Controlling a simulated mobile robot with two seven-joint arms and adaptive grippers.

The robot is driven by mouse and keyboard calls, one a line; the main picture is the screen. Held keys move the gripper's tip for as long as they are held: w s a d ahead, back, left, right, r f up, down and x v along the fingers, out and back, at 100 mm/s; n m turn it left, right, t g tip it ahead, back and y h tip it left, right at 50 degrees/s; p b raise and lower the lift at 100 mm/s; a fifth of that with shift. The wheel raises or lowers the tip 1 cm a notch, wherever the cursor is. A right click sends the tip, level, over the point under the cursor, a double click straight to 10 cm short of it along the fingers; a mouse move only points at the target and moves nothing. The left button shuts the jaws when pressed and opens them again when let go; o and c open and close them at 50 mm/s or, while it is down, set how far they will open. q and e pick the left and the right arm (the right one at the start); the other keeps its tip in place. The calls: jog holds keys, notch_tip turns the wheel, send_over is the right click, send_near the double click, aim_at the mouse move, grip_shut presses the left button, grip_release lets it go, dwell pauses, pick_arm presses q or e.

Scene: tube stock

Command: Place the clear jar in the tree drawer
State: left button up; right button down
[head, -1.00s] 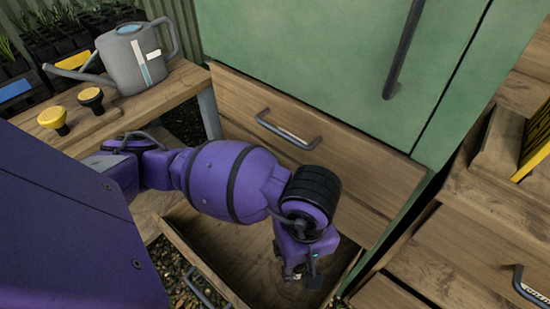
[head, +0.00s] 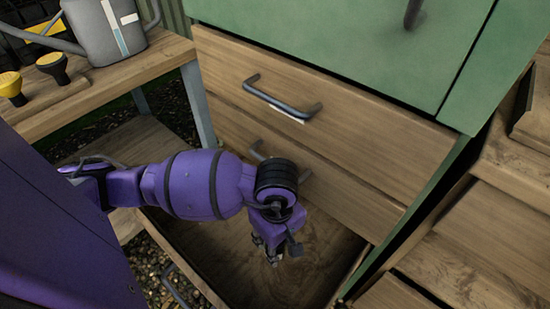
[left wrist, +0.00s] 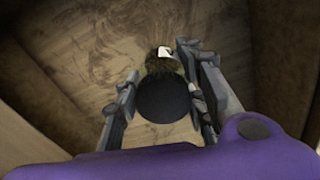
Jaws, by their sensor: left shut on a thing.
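The open bottom drawer (head: 318,270) is pulled out below two closed drawer fronts, and its wooden floor shows. My left gripper (head: 270,256) is inside or just above this drawer, pointing down. In the left wrist view, my left gripper (left wrist: 160,105) is shut on the jar (left wrist: 162,68), with one finger on each side. The jar shows a round dark top (left wrist: 163,100) and dark contents with a small white patch. The drawer floor is behind it; I cannot tell whether the jar touches it. In the head view the jar is hidden by my gripper. My right gripper is not in view.
A green cabinet (head: 335,35) stands above the closed drawers (head: 345,125). Wooden steps or drawers (head: 480,235) stand at right. The drawer floor around the gripper looks clear.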

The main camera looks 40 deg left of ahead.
pick_arm(q)
jog(key=a+f, duration=0.1)
jog(key=w+f, duration=0.1)
jog(key=shift+w+a+f+b, duration=0.15)
jog(key=shift+a+f+b, duration=0.15)
jog(key=shift+a+b, duration=0.1)
jog(key=shift+f+b, duration=0.65)
jog(key=shift+f, duration=0.85)
jog(key=shift+f, duration=0.2)
jog(key=o, duration=1.4)
jog(key=shift+o, duration=0.2)
notch_tip(320, 180, up, 12)
jog(key=p, duration=0.4)
jog(key=shift+r, duration=0.2)
